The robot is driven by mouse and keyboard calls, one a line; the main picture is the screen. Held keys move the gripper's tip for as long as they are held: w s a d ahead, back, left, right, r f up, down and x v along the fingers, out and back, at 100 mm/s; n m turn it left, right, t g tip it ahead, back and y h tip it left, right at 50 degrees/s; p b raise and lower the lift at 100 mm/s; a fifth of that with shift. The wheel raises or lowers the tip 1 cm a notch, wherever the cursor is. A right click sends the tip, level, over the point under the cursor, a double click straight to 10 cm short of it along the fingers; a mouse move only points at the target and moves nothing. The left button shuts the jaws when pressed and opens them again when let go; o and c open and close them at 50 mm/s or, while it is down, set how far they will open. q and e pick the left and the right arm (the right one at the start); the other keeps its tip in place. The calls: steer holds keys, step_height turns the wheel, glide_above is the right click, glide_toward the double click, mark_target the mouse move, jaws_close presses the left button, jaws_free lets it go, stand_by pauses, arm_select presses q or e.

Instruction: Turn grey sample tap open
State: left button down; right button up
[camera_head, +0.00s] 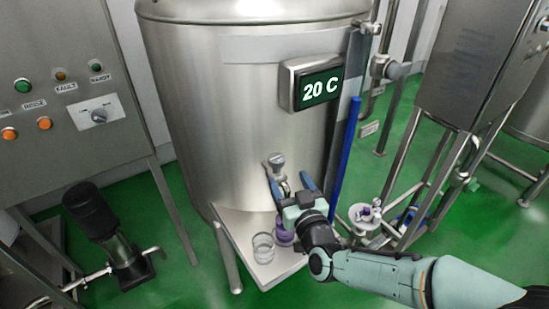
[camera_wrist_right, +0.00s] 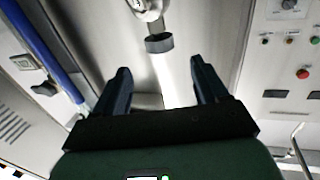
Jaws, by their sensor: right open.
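The sample tap (camera_head: 277,160) sticks out of the front of the steel tank (camera_head: 235,110), with a round grey knob at its top. My right gripper (camera_head: 290,180) is open and empty just below and in front of the tap, its two blue fingers apart. In the right wrist view, the tap's metal body and dark-ended spout (camera_wrist_right: 159,43) show at the top, beyond the open fingers (camera_wrist_right: 160,76). No contact between fingers and tap is visible. The gripper hides part of the tap's lower side. My left gripper is not in view.
A steel shelf (camera_head: 228,222) below the tap holds a clear glass (camera_head: 263,250) and a purple item (camera_head: 284,236), partly hidden by my gripper. A display reading 20 C (camera_head: 320,87) and a blue upright pole (camera_head: 345,150) are nearby. A control cabinet (camera_head: 60,45) stands left.

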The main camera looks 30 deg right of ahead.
mark_target(280, 164)
steer(key=w, duration=0.3)
steer(key=w+d+p, duration=0.1)
steer(key=w, duration=0.6)
steer(key=shift+d+p, duration=0.3)
steer(key=shift+d, duration=0.1)
steer(key=shift+s, duration=0.1)
steer(key=shift+c, duration=0.3)
steer(key=c, duration=0.9)
